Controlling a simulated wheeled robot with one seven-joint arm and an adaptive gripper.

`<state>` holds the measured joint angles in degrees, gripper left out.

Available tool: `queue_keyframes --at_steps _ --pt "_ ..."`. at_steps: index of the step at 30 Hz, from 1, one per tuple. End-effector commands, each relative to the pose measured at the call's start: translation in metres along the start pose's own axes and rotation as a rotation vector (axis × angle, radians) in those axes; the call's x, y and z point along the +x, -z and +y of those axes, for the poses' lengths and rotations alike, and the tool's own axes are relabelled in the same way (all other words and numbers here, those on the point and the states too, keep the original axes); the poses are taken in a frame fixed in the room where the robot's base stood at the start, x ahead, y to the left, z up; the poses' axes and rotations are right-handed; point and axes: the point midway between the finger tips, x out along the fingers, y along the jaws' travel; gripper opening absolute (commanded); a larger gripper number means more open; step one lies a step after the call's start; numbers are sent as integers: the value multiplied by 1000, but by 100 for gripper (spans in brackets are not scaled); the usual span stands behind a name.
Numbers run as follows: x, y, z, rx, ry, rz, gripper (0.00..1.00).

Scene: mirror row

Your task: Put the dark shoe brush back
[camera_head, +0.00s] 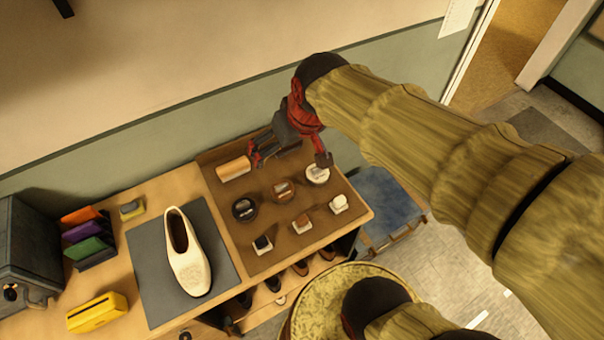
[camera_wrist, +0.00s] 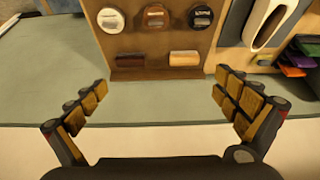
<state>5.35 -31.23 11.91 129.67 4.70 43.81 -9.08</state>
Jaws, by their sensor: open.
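The dark shoe brush (camera_wrist: 130,61) appears in the wrist view as a dark brown block near the wall-side edge of the brown mat (camera_wrist: 158,72). A light tan brush (camera_wrist: 184,58) lies beside it and also shows in the head view (camera_head: 233,169). My gripper (camera_wrist: 160,82) is open and empty, its fingers spread wide with the dark brush ahead, left of centre. In the head view my gripper (camera_head: 289,157) hangs over the back of the mat (camera_head: 285,222). I cannot make out the dark brush there; the gripper seems to hide it.
A cream shoe (camera_head: 187,254) lies on a grey mat at left. The wall (camera_head: 150,158) runs close behind the bench. A blue-topped stool (camera_head: 388,204) stands right.

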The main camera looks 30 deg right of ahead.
Motion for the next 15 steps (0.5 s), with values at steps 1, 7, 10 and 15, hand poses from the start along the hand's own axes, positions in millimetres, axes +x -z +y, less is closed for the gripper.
queue_keyframes --at_steps 1,7,10,15 --pt "-17 -16 -8 -4 -1 15 100" --pt "-51 -67 -20 7 -11 31 100" --pt "-57 -80 -21 12 -15 35 100" --pt "-59 -86 -21 16 -17 35 100"
